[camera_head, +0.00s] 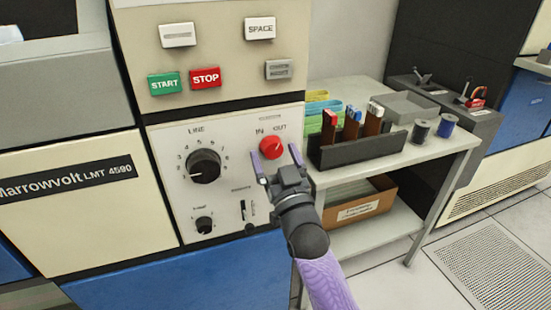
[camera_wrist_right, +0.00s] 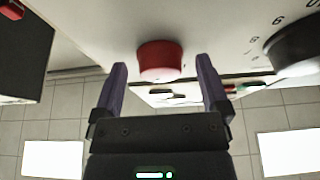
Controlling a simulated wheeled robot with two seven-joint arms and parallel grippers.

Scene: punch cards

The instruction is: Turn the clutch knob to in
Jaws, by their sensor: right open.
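The clutch knob is the red knob (camera_head: 272,147) on the machine's cream panel, under the IN and OUT labels (camera_head: 270,130). I cannot make out which label it points to. My right gripper (camera_head: 274,162) is open in front of the panel, just below the knob in the head view. In the right wrist view, the red knob (camera_wrist_right: 160,60) lies ahead, between the open fingertips (camera_wrist_right: 162,72). The fingers look apart from it, with nothing held. My left gripper is not in view.
A black LINE dial (camera_head: 203,166) is left of the red knob, with a smaller black knob (camera_head: 204,225) and a slider (camera_head: 243,210) below. START (camera_head: 164,83) and STOP (camera_head: 205,77) buttons are above. A side table (camera_head: 440,145) with a black card rack (camera_head: 345,154) stands close on the right.

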